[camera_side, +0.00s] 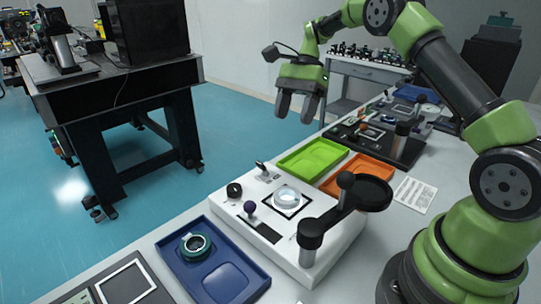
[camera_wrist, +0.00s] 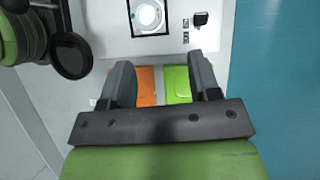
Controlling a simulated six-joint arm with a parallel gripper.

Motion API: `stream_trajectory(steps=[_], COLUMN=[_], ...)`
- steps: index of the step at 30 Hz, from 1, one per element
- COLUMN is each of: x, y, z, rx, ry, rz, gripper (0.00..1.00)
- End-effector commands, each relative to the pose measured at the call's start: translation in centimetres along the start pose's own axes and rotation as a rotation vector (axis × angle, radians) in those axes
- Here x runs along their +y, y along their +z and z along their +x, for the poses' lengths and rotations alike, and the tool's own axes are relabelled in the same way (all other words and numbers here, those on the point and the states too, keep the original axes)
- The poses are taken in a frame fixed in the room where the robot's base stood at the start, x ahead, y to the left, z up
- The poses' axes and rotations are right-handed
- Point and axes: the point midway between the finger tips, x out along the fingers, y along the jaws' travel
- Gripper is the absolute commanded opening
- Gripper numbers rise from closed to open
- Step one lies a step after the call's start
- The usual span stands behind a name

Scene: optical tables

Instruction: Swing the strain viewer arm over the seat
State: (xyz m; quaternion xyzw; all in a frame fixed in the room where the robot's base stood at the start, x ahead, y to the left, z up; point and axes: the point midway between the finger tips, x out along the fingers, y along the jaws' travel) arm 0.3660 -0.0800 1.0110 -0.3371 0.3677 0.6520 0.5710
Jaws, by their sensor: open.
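The strain viewer arm (camera_side: 330,218) is a black bar on a post at the front right corner of a white unit. It has an upright knob (camera_side: 346,181) and a dark round viewer (camera_side: 365,192) at its end. The viewer sticks out past the unit's right side, clear of the seat. In the wrist view the viewer (camera_wrist: 72,45) is at upper left. The pale, lit round seat (camera_side: 287,196) is on the unit's top and also shows in the wrist view (camera_wrist: 150,15). My gripper (camera_side: 297,108) is open and empty, high above the trays behind the unit.
Green (camera_side: 311,157) and orange (camera_side: 357,172) trays lie behind the white unit (camera_side: 328,236). A blue tray (camera_side: 171,259) with a dark ring part (camera_side: 196,246) is in front.

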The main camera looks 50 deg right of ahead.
Motion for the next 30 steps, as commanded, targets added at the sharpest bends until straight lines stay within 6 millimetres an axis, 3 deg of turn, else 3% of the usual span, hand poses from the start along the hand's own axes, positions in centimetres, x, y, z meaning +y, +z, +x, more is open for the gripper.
stream_trajectory(steps=[9, 30], x=[-4.7, -5.8], y=[3.4, -3.4], z=[-1.4, 9.8], rx=[0.15, 0.147], ry=[-0.124, -0.118], rz=[0.024, 0.032], gripper=[0.56, 0.56])
